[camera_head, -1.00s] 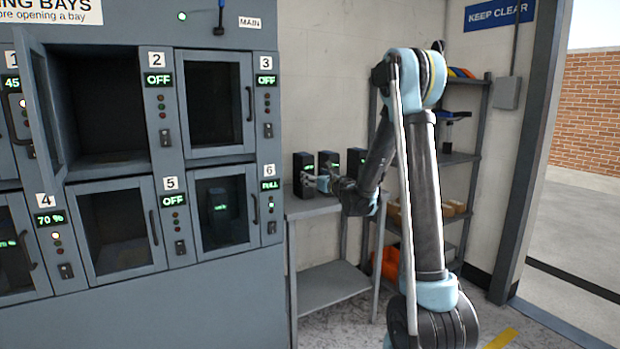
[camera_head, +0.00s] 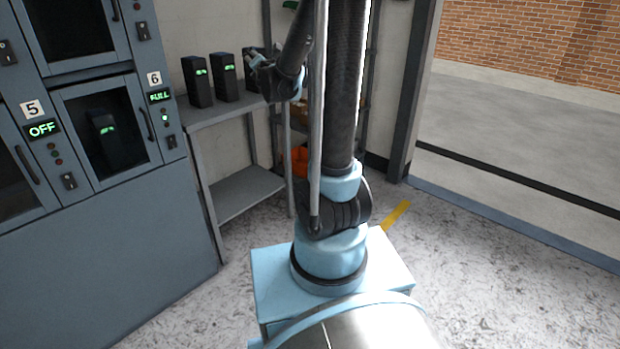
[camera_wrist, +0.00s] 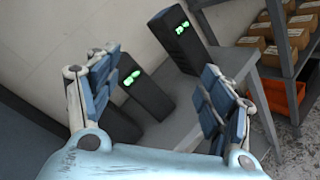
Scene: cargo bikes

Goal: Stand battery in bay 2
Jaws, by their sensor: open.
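Dark upright batteries with green displays stand in a row on a grey shelf table: a left one (camera_head: 197,82), a middle one (camera_head: 225,78) and a right one (camera_head: 249,62) partly hidden by my gripper (camera_head: 262,64). In the wrist view my gripper (camera_wrist: 162,66) is open and empty. One battery (camera_wrist: 150,90) shows between its fingers, another (camera_wrist: 182,44) stands beyond near the right finger, and a third dark body is partly hidden behind the left finger. Contact cannot be told. Bay 2 is out of view now; earlier its door stood open, its inside empty, its sign OFF.
Bay 6 (camera_head: 162,140) is closed, with a battery inside and a FULL sign. Bay 5 reads OFF (camera_head: 43,129). A rack with boxes (camera_wrist: 262,52) and an orange bin (camera_wrist: 282,92) stands right of the table (camera_head: 196,117). Floor to the right is clear.

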